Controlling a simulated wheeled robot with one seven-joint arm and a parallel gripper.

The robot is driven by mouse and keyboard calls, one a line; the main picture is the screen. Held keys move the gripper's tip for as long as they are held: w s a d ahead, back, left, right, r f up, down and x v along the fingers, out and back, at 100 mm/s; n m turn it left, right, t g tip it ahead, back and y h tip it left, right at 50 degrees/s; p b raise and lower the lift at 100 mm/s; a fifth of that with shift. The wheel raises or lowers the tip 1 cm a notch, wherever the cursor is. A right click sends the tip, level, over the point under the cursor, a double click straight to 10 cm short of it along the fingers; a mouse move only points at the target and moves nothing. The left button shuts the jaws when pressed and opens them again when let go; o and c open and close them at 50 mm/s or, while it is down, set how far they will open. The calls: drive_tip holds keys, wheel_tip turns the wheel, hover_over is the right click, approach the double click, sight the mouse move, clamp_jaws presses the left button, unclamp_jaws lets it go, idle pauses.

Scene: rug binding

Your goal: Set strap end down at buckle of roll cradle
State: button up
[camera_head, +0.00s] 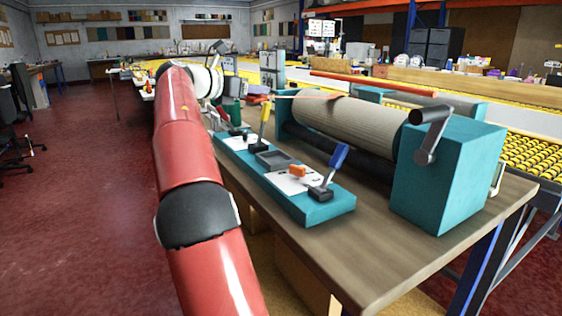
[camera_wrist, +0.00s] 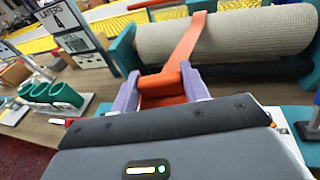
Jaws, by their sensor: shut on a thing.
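My gripper (camera_wrist: 162,82) is shut on the end of an orange-red strap (camera_wrist: 186,42) in the wrist view. The strap runs from between its purple fingers up over the beige rug roll (camera_wrist: 235,35). The roll lies in the roll cradle, whose teal end block (camera_wrist: 124,52) stands just beyond the left finger. In the head view the cradle (camera_head: 447,180) stands on the bench with the roll (camera_head: 350,118) across it, and the strap (camera_head: 310,96) shows as a thin orange line. My gripper is mostly hidden there behind my arm. I cannot make out the buckle.
A teal board (camera_head: 318,208) with yellow and blue levers lies along the near side of the wooden bench (camera_head: 375,255). A dark crank (camera_head: 430,130) juts from the cradle's right block. Green cups (camera_wrist: 50,95) stand left of my gripper. The bench's front right is clear.

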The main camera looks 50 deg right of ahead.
drive_tip(key=s+r+m+g, duration=0.2)
drive_tip(key=s+r+g, duration=0.15)
drive_tip(key=s, duration=0.35)
drive_tip(key=b, duration=0.9)
hover_over(274, 161)
drive_tip(key=shift+y, duration=0.3)
drive_tip(key=f, duration=1.3)
drive_tip(key=shift+s+f, duration=0.2)
drive_tip(key=shift+m, duration=0.3)
drive_tip(key=shift+f+b, duration=1.25)
drive_tip(key=shift+f, duration=1.45)
drive_tip(key=o, duration=0.8)
drive_tip(key=shift+o, duration=1.1)
drive_tip(key=shift+w+r, duration=0.1)
